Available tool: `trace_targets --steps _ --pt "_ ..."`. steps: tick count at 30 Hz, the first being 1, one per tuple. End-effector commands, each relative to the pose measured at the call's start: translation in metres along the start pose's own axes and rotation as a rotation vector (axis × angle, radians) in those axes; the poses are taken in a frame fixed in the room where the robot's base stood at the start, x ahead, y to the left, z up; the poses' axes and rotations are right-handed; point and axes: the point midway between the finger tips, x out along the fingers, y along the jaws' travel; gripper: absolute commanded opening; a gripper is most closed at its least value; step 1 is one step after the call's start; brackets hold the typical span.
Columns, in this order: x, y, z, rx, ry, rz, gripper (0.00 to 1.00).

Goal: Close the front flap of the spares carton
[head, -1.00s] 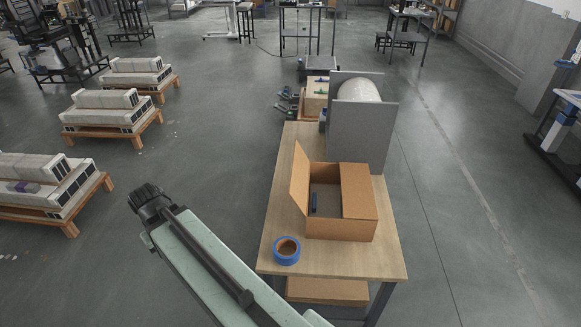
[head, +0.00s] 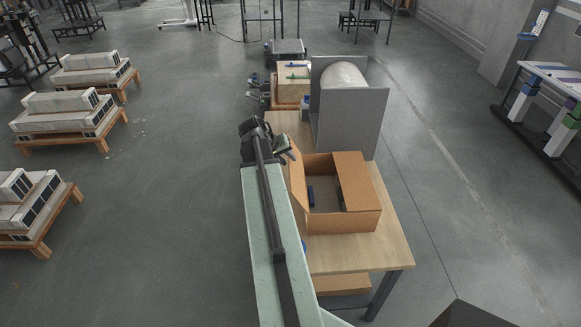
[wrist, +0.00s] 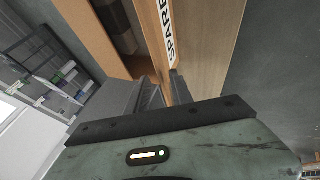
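The spares carton (head: 342,222) is an open brown box on the wooden table (head: 385,255). Its left flap (head: 297,188) stands up and leans outward; a panel on the right (head: 360,184) covers part of the opening. My gripper (head: 288,146) is at the far upper corner of the left flap. In the wrist view the dark fingers (wrist: 166,88) are a narrow gap apart, with cardboard (wrist: 207,45) bearing a partly readable "SPARE" label close by them. I cannot tell whether they touch it. A dark blue item (head: 311,196) lies inside the carton.
A grey panelled stand with a white roll (head: 345,77) is behind the carton. The blue tape roll (head: 304,245) is mostly hidden by my arm. Pallets of white blocks (head: 68,115) stand at left.

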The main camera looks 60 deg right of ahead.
Motion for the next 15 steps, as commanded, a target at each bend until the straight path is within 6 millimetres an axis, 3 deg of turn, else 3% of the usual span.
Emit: trace_targets --steps 1,7,10,15 --pt "0.015 -0.004 0.002 0.001 0.0 0.0 0.27" --pt "0.053 -0.007 0.002 -0.002 0.001 -0.002 0.27" --pt "0.063 -0.006 0.001 -0.002 0.001 -0.003 0.27" --pt "0.062 -0.004 0.0 -0.004 0.002 -0.003 0.27"
